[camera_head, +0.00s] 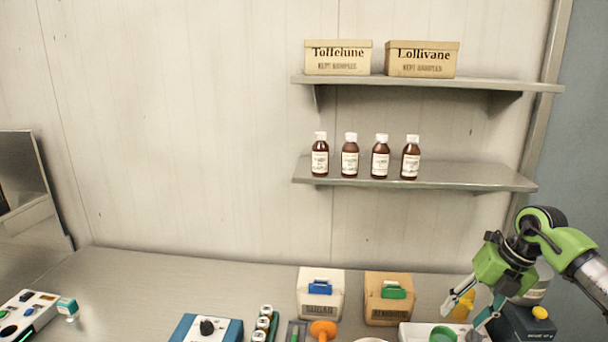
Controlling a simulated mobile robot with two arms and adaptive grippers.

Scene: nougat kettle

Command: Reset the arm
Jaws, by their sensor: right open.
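My right arm comes in from the right edge, green and dark grey. My right gripper (462,320) points down and to the left over the right end of the counter, above a white tray with a green round item (443,334). Its jaws are open, and I see nothing held between them. A yellow object (464,303) shows close behind the fingers, partly hidden. My left gripper is not in the picture.
Two bins, white (320,292) and tan (388,298), stand left of the gripper. Several brown bottles (380,158) stand on the lower shelf (450,174); two boxes (422,60) sit on the upper one. The counter's left middle (140,290) is clear.

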